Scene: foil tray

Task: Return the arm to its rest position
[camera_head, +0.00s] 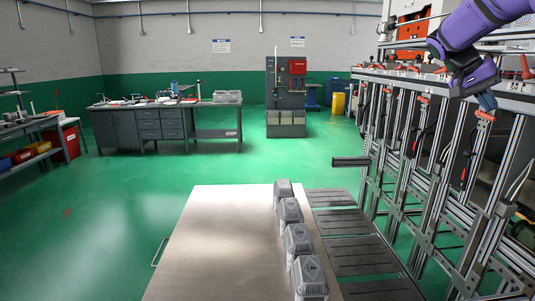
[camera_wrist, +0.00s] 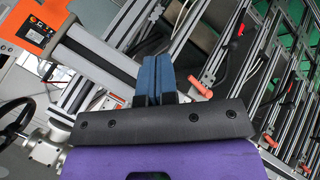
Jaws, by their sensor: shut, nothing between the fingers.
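My purple arm (camera_head: 478,30) reaches in from the top right of the head view, bent with the wrist pointing down. My gripper (camera_head: 487,103) is beside the metal frame rack at the right. In the wrist view, its blue fingers (camera_wrist: 155,72) are together and hold nothing. Several grey foil trays (camera_head: 299,243) stand in a row along the right edge of the pale metal table (camera_head: 215,240), away from my gripper.
The aluminium frame rack (camera_head: 440,190) with orange-handled clamps fills the right side, close to my gripper. Dark slatted panels (camera_head: 345,222) lie right of the table. A grey workbench (camera_head: 170,122) and a machine cabinet (camera_head: 286,95) stand at the back. Green floor between is clear.

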